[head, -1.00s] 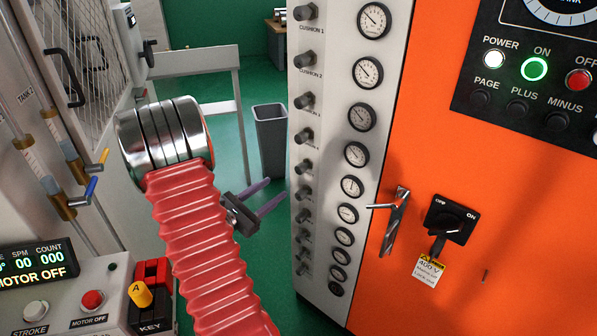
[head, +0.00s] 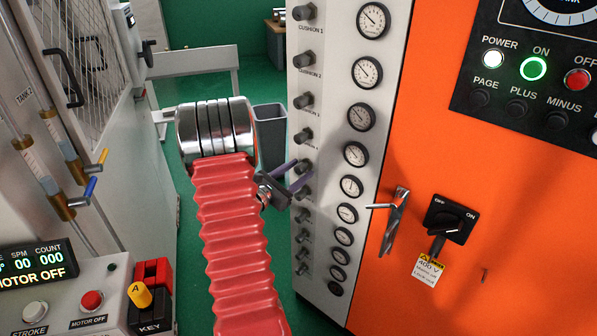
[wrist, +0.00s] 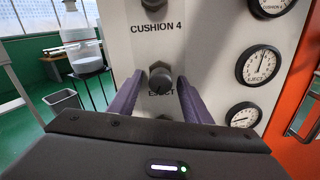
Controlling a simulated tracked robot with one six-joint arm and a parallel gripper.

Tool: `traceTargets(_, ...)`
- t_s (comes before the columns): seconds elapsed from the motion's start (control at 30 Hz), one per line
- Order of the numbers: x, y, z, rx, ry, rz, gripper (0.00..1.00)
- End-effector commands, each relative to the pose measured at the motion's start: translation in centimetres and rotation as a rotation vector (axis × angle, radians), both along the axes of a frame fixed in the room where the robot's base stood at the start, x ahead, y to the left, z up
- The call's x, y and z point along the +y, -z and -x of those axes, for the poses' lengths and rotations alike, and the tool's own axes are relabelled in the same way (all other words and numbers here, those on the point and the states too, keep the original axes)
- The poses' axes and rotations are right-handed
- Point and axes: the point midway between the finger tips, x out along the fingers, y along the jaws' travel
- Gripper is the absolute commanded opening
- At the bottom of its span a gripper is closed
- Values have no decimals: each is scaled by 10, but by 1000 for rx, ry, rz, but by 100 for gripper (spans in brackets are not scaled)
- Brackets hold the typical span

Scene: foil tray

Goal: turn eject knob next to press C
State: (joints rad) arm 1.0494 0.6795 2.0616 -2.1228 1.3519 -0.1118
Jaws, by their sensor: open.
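The eject knob (wrist: 160,80) is a dark round knob on the white panel, with the word EJECT partly covered just below it. In the wrist view my gripper (wrist: 157,88) has its two purple fingers open, one on each side of the knob. I cannot tell whether they touch it. The eject gauge (wrist: 260,64) is to the right of the knob. In the head view my gripper (head: 299,174) is at the panel's knob column, and its fingers partly cover the knobs there. No press C label is readable.
The cushion 4 knob (head: 303,136) is just above, and several more knobs run down the column. A lever handle (head: 396,215) and a rotary switch (head: 450,220) are on the orange cabinet (head: 480,160). A grey bin (head: 271,140) stands on the green floor behind my arm.

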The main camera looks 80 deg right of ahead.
Motion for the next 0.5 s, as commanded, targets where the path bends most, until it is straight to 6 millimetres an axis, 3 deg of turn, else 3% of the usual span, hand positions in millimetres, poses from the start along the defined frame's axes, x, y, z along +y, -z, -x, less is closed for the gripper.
traceTargets(0.3, -3, 0, 1, 0, -1, 0, 44)
traceTargets(0.5, -2, 0, 0, 0, -1, 0, 31)
